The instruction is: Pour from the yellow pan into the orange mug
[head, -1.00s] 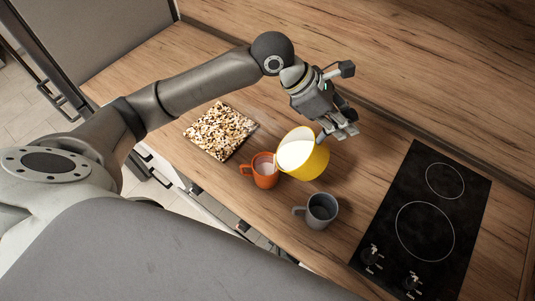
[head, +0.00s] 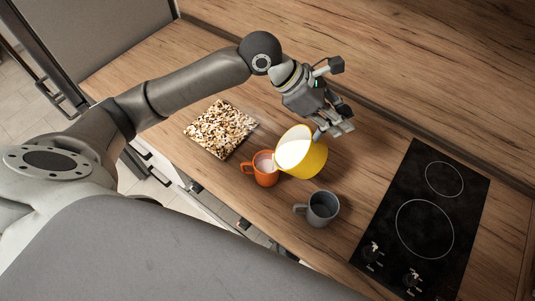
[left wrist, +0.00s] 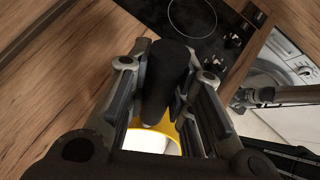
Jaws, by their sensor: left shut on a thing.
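My left gripper (head: 334,125) is shut on the dark handle (left wrist: 165,80) of the yellow pan, as the left wrist view shows. The yellow pan (head: 313,163) is held above the counter, tilted toward the orange mug, with white liquid reaching its lower lip. The pan's rim also shows at the bottom of the left wrist view (left wrist: 172,134). The orange mug (head: 266,178) stands upright below and left of the pan's lip, with pale liquid inside. I cannot make out a stream between them. What looks like my right gripper (left wrist: 250,97) is at the right of the left wrist view, its fingers unclear.
A grey mug (head: 321,210) stands upright, right of and nearer than the orange mug. A square mottled board (head: 220,130) lies to the left. A black cooktop (head: 425,215) is on the right. The wooden splashback (head: 400,60) rises behind.

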